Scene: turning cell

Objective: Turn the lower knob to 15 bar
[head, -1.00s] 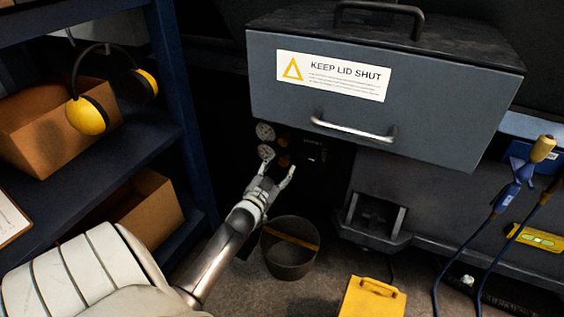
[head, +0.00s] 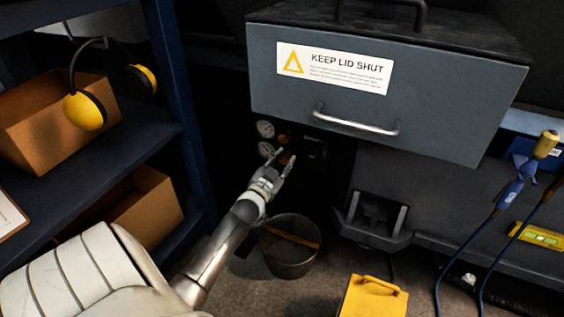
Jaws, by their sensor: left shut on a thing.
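Two small round white gauges sit on a dark panel below the left end of the grey box, an upper gauge (head: 265,129) and a lower gauge (head: 266,149). Their readings are too small to make out. An orange upper knob (head: 284,138) sits right of the upper gauge and is free. My left gripper (head: 285,160) is at the panel, shut on the orange lower knob (head: 286,157) right of the lower gauge. The fingers partly hide that knob. My right gripper is not in view.
The grey box (head: 430,115) with a "KEEP LID SHUT" label and handle overhangs the panel on the right. A blue shelf (head: 178,95) with cardboard boxes stands at left. A dark bucket (head: 290,260) and yellow case (head: 372,300) are on the floor below.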

